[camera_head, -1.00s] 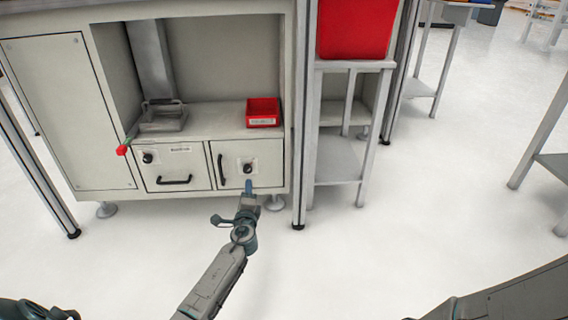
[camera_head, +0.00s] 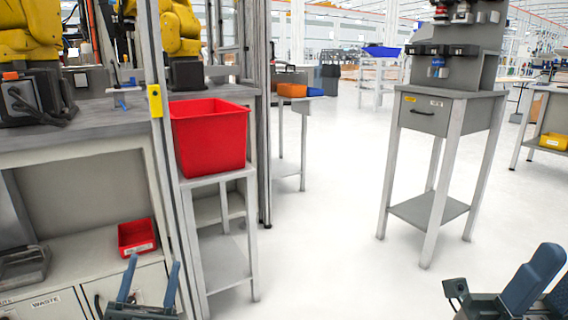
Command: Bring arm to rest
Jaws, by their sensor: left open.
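My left gripper (camera_head: 150,282) is at the bottom left of the head view, with its two blue fingers standing upright and apart. It is open and nothing shows between the fingers. It appears in front of the grey cabinet's drawer fronts (camera_head: 58,303). My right gripper (camera_head: 548,280) is at the bottom right corner, partly cut off by the frame edge. Its blue fingers point up, and how far apart they are is unclear. No object shows in it. The arms behind both grippers are mostly out of view.
A small red bin (camera_head: 137,236) sits on the cabinet shelf. A large red bin (camera_head: 209,137) stands on a grey stand (camera_head: 223,262) beside a metal post. A grey table with a drawer (camera_head: 424,115) stands right of centre. White floor (camera_head: 325,250) between them is clear.

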